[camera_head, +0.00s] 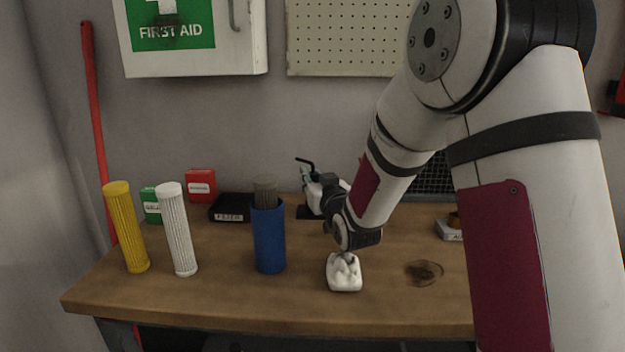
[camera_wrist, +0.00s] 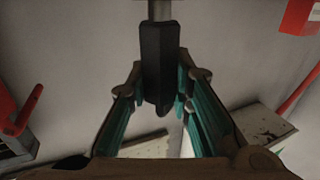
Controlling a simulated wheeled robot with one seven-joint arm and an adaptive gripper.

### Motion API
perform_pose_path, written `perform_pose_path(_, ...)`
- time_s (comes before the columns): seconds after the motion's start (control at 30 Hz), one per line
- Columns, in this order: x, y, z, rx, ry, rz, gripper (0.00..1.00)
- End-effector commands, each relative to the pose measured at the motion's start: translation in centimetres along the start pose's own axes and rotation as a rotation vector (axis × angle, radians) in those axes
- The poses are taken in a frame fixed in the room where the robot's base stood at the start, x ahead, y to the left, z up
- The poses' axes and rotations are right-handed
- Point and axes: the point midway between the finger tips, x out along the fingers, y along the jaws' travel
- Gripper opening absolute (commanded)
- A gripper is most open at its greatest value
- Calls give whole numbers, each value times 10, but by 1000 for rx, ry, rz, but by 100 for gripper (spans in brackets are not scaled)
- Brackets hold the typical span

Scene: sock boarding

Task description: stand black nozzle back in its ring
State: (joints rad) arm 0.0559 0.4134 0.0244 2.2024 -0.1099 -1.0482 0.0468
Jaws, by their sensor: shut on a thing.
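The black nozzle (camera_wrist: 158,65) is a long dark faceted piece with a grey metal tube at its upper end in the wrist view. My gripper (camera_wrist: 160,90) has its teal-lined fingers on either side of it and is shut on it. In the head view my gripper (camera_head: 307,180) is above the back of the bench, left of the wrist. A small dark bent piece (camera_head: 305,162) at its tips is probably the nozzle. I cannot make out the nozzle's ring clearly in either view.
A blue cup (camera_head: 269,240) holding a grey cylinder stands left of my gripper. White (camera_head: 177,230) and yellow (camera_head: 127,228) ribbed cylinders stand farther left. A black tray (camera_head: 231,207) and red box (camera_head: 201,185) are behind. A white lumpy object (camera_head: 344,274) lies in front.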

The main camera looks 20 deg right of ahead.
Motion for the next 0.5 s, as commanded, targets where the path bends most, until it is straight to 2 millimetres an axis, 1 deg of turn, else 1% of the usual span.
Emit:
perform_pose_path(0.03,-1,-3,3,2,-6,-6,0)
perform_pose_path(0.17,-1,-4,5,2,-6,-7,0)
perform_pose_path(0.2,-1,-4,5,2,-7,-7,22)
perform_pose_path(0.3,-1,-3,4,1,-6,-6,43)
perform_pose_path(0.5,0,-2,4,1,-4,-4,43)
